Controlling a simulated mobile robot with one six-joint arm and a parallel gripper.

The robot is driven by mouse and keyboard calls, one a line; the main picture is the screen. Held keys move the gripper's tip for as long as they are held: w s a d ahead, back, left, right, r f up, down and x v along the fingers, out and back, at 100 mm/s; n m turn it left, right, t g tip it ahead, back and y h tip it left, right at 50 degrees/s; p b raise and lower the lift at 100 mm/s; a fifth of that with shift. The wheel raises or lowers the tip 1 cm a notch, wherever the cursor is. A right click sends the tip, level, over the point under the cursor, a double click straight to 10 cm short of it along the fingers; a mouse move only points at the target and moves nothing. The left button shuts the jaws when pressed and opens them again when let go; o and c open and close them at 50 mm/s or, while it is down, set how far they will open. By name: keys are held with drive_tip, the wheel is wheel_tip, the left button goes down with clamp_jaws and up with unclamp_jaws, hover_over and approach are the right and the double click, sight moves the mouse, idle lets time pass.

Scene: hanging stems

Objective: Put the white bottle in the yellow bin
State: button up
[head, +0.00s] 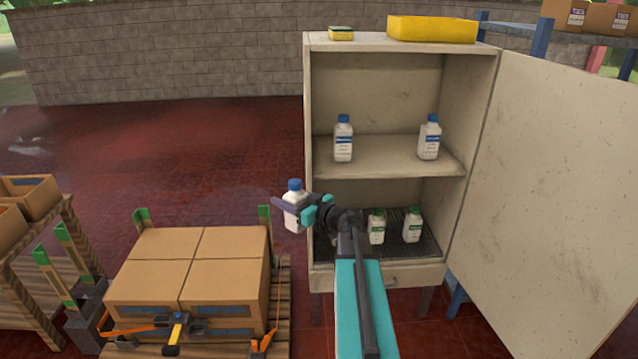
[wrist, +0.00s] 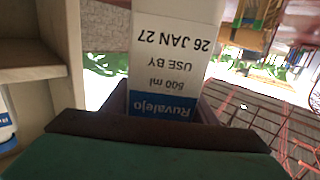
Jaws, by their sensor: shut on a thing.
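A white bottle (head: 294,195) with a blue cap is held upright in my gripper (head: 298,212), in front of the cabinet's left edge. In the wrist view the white bottle (wrist: 172,45) fills the middle, with an upside-down blue and white label reading "Ruvalejo 500 ml". My gripper's jaws (wrist: 155,125) are shut on it. The yellow bin (head: 432,31) stands on top of the cabinet, up and right of my gripper; its inside is hidden from here.
The open cabinet (head: 400,180) holds two blue-capped white bottles (head: 343,140) on its shelf and two green-labelled ones (head: 377,228) below. Its door (head: 550,190) stands open to the right. A sponge (head: 341,33) lies on top. Boxes (head: 190,270) sit on a pallet at left.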

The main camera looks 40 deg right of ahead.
drive_tip(key=s+a+f+n+g+y, duration=0.1)
drive_tip(key=s+a+n+g+y, duration=0.1)
drive_tip(key=a, duration=0.7)
drive_tip(key=s+a+f+n+g+y, duration=0.1)
drive_tip(key=s+a+n+g+y, duration=0.1)
drive_tip(key=a+y, duration=0.3)
drive_tip(key=s+a+f+n+g+y, duration=0.1)
drive_tip(key=s+a+n+g+y, duration=0.1)
drive_tip(key=a, duration=1.2)
drive_tip(key=n+y, duration=0.1)
drive_tip(key=n, duration=0.1)
drive_tip(key=shift+s+n+g+y, duration=0.25)
drive_tip(key=shift+n+g+y, duration=0.05)
drive_tip(key=shift+y, duration=0.1)
drive_tip(key=shift+a, duration=0.2)
